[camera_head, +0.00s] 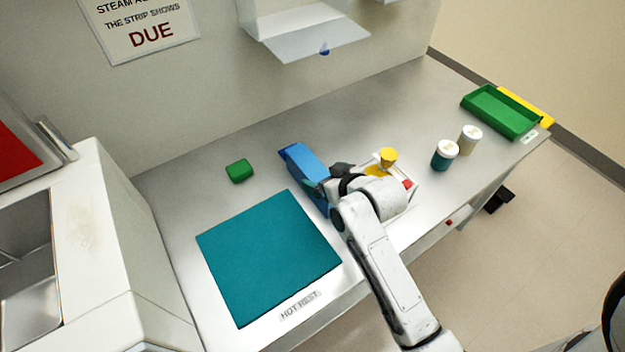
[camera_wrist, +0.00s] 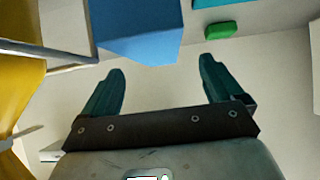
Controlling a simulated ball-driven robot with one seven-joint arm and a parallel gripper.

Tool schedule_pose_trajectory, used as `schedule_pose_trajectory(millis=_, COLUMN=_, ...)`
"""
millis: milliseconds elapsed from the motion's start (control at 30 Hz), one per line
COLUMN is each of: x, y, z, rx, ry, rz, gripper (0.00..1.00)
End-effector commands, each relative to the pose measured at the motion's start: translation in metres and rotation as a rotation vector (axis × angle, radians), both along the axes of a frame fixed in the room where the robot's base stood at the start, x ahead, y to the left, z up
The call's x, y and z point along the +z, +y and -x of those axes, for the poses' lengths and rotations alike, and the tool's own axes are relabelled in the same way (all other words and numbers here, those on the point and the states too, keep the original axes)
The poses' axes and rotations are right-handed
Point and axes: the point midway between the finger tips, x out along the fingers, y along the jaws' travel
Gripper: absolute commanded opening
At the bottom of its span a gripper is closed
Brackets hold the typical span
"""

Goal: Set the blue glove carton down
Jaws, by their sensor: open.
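The blue glove carton (camera_head: 303,163) stands on the steel bench, just right of the teal mat's upper right edge. My gripper (camera_head: 317,185) is beside the carton, partly hidden by my arm, which also covers part of the carton's near end. In the wrist view the carton (camera_wrist: 137,28) shows ahead of the fingertips, not between them. My gripper (camera_wrist: 160,72) is open there, with bare bench between its two teal fingers. I cannot tell exactly how wide the gap to the carton is.
The teal mat (camera_head: 268,255) is bare. A green block (camera_head: 239,170) lies left of the carton. A white holder (camera_head: 408,203) with yellow and red items is close right of my gripper. Two lidded jars (camera_head: 444,155) and a green tray (camera_head: 499,112) stand farther right. The back bench is clear.

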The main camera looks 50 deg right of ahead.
Motion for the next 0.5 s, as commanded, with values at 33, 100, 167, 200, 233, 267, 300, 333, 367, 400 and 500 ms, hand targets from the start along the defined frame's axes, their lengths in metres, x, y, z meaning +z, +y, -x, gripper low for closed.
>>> schedule_pose_trajectory(millis=33, x=-0.003, y=-0.002, z=-0.006, rx=-0.001, ry=-0.001, rz=0.001, gripper=0.94)
schedule_pose_trajectory(millis=100, x=-0.007, y=-0.003, z=-0.010, rx=-0.001, ry=0.000, rz=0.001, gripper=0.94)
schedule_pose_trajectory(millis=167, x=-0.009, y=-0.004, z=-0.012, rx=0.000, ry=0.001, rz=0.001, gripper=0.94)
schedule_pose_trajectory(millis=200, x=-0.010, y=-0.004, z=-0.014, rx=0.000, ry=0.001, rz=0.001, gripper=0.94)
schedule_pose_trajectory(millis=233, x=-0.010, y=-0.005, z=-0.015, rx=0.000, ry=0.001, rz=0.001, gripper=0.94)
schedule_pose_trajectory(millis=267, x=-0.010, y=-0.006, z=-0.017, rx=0.000, ry=0.000, rz=0.001, gripper=0.94)
schedule_pose_trajectory(millis=300, x=-0.012, y=-0.007, z=-0.020, rx=0.000, ry=0.000, rz=0.001, gripper=0.94)
schedule_pose_trajectory(millis=333, x=-0.014, y=-0.008, z=-0.023, rx=0.001, ry=0.001, rz=0.001, gripper=0.94)
schedule_pose_trajectory(millis=367, x=-0.016, y=-0.010, z=-0.026, rx=0.000, ry=0.001, rz=0.001, gripper=0.94)
schedule_pose_trajectory(millis=400, x=-0.018, y=-0.012, z=-0.031, rx=0.000, ry=0.001, rz=0.001, gripper=0.94)
schedule_pose_trajectory(millis=500, x=-0.026, y=-0.017, z=-0.041, rx=0.000, ry=0.001, rz=0.001, gripper=0.94)
